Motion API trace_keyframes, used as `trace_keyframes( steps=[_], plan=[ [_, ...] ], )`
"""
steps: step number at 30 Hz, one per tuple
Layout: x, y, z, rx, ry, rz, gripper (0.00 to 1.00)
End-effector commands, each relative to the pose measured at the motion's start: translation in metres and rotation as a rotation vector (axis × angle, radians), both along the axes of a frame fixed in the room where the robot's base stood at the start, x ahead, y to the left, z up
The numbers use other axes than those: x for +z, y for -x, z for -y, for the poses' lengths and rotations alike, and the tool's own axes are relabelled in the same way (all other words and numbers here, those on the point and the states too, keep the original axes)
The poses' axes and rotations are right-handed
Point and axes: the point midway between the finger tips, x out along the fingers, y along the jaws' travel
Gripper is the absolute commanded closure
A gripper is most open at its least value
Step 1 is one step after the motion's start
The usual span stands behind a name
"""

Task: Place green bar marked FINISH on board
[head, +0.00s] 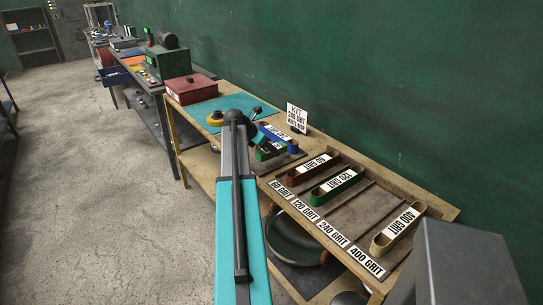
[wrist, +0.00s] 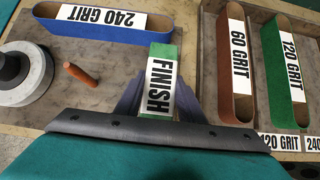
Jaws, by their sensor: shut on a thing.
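In the wrist view my gripper (wrist: 160,100) is shut on a green bar (wrist: 163,53) with a white label reading FINISH. The bar points away from the wrist, over or at a brown board (wrist: 112,62). I cannot tell whether bar and board touch. On the board lie a blue 240 GRIT belt (wrist: 90,27) and a reddish-brown stick (wrist: 80,74). A white wheel with a dark hub (wrist: 22,75) is at the left. In the head view my gripper (head: 262,143) is beside the blue belt (head: 277,136), and my arm hides much of this area.
A 60 GRIT belt (wrist: 235,65) and a green 120 GRIT belt (wrist: 288,70) lie right of the gripper. A 400 GRIT belt (head: 398,228) sits farther along the rack. A KIT sign (head: 297,117) stands behind the board. A red box (head: 192,89) is at the bench's far end.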

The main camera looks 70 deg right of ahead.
Motion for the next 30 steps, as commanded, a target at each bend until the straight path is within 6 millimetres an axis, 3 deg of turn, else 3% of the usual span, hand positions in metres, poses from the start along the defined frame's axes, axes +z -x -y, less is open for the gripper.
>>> trace_keyframes(
  steps=[14, 28, 29, 30],
  plan=[
    [-0.034, 0.0, 0.0, 0.001, 0.0, -0.001, 0.98],
    [-0.039, 0.0, 0.0, 0.001, 0.001, 0.0, 0.98],
    [-0.04, 0.0, 0.0, 0.001, 0.0, -0.001, 0.63],
    [-0.04, 0.0, 0.0, 0.0, 0.0, 0.0, 0.57]
  ],
)
